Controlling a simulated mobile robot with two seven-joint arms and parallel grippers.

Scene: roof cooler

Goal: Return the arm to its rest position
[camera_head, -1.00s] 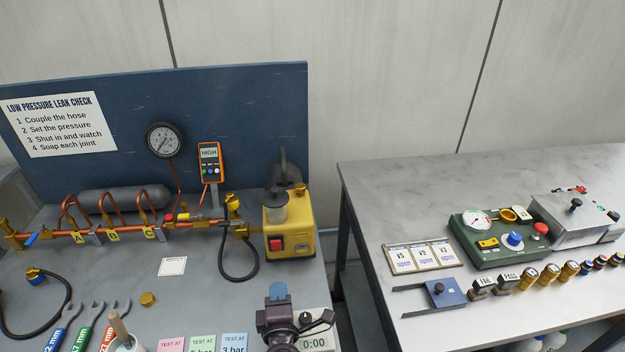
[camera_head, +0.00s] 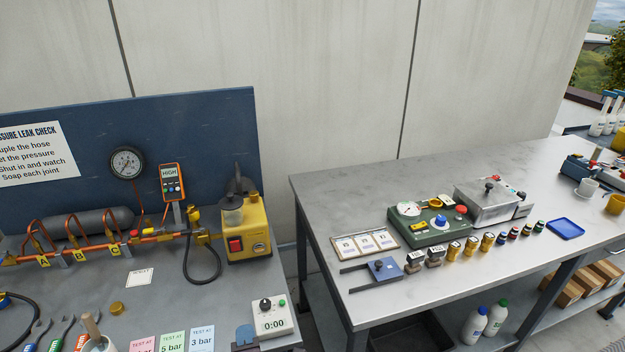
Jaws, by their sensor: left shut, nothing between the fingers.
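My left gripper (camera_head: 245,338) shows only as a small grey and blue part at the bottom edge of the head view, over the front of the left bench. It is shut and empty. It is just left of the white timer box (camera_head: 273,317) that reads 0:00, and in front of the blue 3 bar card (camera_head: 201,340). Most of the gripper and its arm are cut off by the picture's edge. My right gripper is not in view.
The left bench holds copper pipework (camera_head: 100,249), a yellow pump (camera_head: 246,232) and a black hose (camera_head: 203,265). A grey bench (camera_head: 330,207) on the right carries a green gauge box (camera_head: 432,227), several small bottles and a blue tray (camera_head: 565,229). A gap separates the benches.

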